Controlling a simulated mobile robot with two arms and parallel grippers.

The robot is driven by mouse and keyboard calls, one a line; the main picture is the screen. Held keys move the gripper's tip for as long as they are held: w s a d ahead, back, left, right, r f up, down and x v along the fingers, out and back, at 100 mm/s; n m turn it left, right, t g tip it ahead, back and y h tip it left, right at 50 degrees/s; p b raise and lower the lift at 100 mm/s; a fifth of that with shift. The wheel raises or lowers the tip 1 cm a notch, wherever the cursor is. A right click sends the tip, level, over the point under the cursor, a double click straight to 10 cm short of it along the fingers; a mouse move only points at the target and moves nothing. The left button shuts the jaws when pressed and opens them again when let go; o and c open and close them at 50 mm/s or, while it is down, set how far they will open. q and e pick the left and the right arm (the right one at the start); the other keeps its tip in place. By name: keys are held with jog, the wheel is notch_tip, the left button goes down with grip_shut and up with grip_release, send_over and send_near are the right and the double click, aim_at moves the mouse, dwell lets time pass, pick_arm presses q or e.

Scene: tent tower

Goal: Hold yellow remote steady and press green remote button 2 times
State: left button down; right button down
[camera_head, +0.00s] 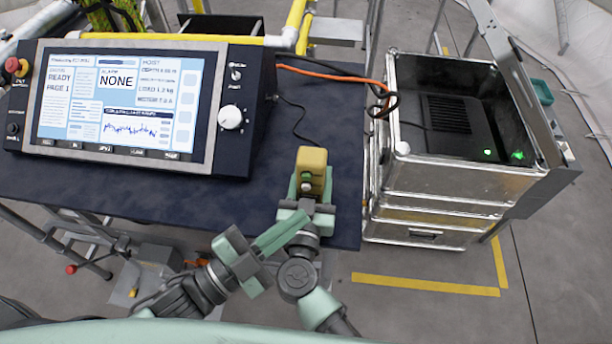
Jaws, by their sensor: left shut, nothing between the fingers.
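The yellow remote (312,160) stands near the front right edge of the dark blue table, with small buttons on the side facing me; a pale green one (306,177) shows low on it. My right gripper (311,186) has its green fingers on either side of the remote's lower part and appears shut on it. My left gripper (303,218) is shut and empty. Its fingers point up and right, and the tips are just below the remote, in front of the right gripper's body. Whether the tips touch anything is hard to tell.
A control console (135,100) with a lit screen, a white knob and a red stop button fills the table's left. A metal case (460,180) with a black unit stands right of the table (215,200). Orange and black cables (335,75) run behind the remote.

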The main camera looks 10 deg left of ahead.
dwell(0.3)
jog(key=c, duration=0.5)
grip_release()
jog(key=shift+s, duration=0.1)
